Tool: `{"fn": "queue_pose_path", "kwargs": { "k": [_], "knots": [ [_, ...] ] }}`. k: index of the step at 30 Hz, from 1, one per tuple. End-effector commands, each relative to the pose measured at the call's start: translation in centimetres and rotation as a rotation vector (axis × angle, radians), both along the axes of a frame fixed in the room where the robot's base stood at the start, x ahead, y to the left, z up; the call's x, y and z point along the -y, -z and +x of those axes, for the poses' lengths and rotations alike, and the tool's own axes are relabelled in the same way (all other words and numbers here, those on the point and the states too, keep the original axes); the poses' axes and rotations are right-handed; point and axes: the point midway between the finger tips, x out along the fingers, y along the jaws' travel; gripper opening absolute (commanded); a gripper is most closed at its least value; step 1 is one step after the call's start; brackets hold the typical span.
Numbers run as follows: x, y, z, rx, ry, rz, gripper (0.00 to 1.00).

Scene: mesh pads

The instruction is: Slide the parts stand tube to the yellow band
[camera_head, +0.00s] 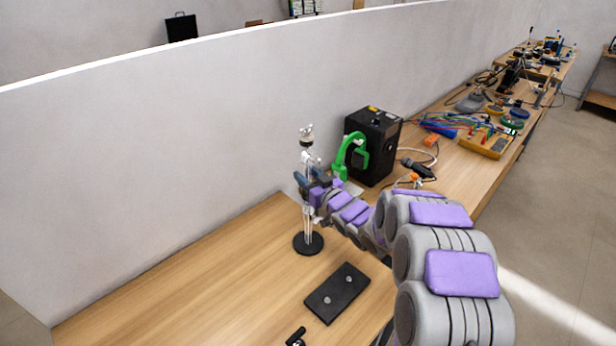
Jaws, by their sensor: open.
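The parts stand (308,243) has a round black base on the wooden bench and a thin upright pole. Pale and metallic fittings (306,137) sit near its top. I cannot tell the tube apart from the pole and fittings. My arm, grey with purple pads, reaches in from the lower right. My gripper (303,181) is open at mid-height of the stand, close beside or around the pole. Contact cannot be told. The gripper hides part of the pole. I cannot make out a yellow band on the stand.
A black box (373,146) and a green clamp-like device (345,155) stand just right of the stand. A black plate with two knobs (337,293) lies in front. A white partition (150,170) runs behind. The bench is clear at left (190,290).

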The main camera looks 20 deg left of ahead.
Motion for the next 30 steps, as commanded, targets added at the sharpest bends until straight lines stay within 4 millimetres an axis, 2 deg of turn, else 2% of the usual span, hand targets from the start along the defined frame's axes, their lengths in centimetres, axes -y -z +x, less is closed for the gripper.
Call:
{"fn": "queue_pose_path", "kwargs": {
  "k": [4,18,30],
  "knots": [
    [-0.01,-0.01,-0.02,0.0,0.0,0.0,0.44],
    [-0.01,0.0,-0.04,0.0,0.0,0.0,0.0],
    [0.01,-0.25,-0.03,0.0,0.0,0.0,0.0]
  ]
}}
